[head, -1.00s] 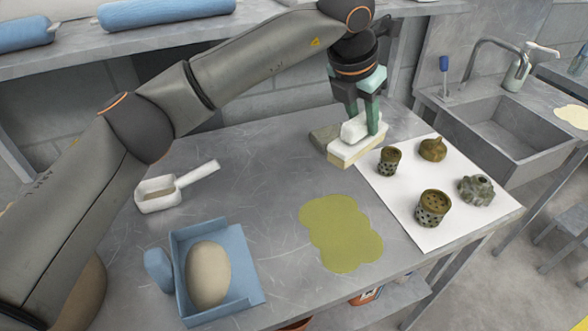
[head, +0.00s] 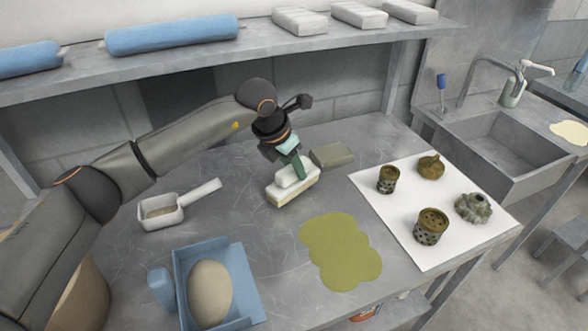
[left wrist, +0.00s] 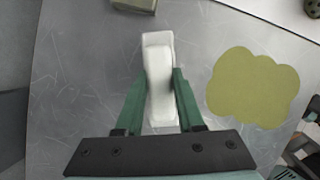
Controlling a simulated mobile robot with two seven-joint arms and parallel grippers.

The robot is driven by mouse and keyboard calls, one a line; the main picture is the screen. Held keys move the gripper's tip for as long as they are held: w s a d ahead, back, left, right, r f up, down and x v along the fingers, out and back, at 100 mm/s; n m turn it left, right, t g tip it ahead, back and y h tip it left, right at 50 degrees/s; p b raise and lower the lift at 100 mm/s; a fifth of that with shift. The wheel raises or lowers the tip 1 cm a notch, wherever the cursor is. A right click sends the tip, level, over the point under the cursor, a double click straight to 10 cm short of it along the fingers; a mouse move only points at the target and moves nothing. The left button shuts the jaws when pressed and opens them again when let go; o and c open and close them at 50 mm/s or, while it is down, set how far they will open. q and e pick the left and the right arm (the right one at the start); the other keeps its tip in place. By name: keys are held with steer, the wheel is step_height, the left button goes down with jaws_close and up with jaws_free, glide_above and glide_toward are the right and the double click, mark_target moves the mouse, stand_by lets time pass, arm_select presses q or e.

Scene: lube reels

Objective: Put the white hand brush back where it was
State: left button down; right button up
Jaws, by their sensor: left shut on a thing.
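The white hand brush (head: 291,190) is in my left gripper (head: 297,172), near the middle of the metal table, left of the green-grey block. Its white handle is on top and its cream bristles face down. In the left wrist view the brush handle (left wrist: 160,85) sits between the two green fingers of my left gripper (left wrist: 160,95), which are shut on it. I cannot tell whether the bristles touch the table. My right gripper is not in view.
A green-grey block (head: 331,155) lies right behind the brush. An olive spill (head: 342,252) lies in front. A white sheet (head: 395,222) carries several dark parts at right. A white scoop (head: 166,211) and blue dustpan-like tray (head: 250,285) are at left. A shelf (head: 200,62) runs above.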

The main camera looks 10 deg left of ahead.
arm_select(q)
steer(key=shift+d+f, duration=0.1)
steer(key=shift+f, duration=0.75)
steer(key=c, duration=0.5)
jaws_free()
steer(key=shift+r, duration=0.1)
steer(key=b+v, duration=0.1)
steer(key=v, duration=1.1)
steer(key=shift+r, duration=0.1)
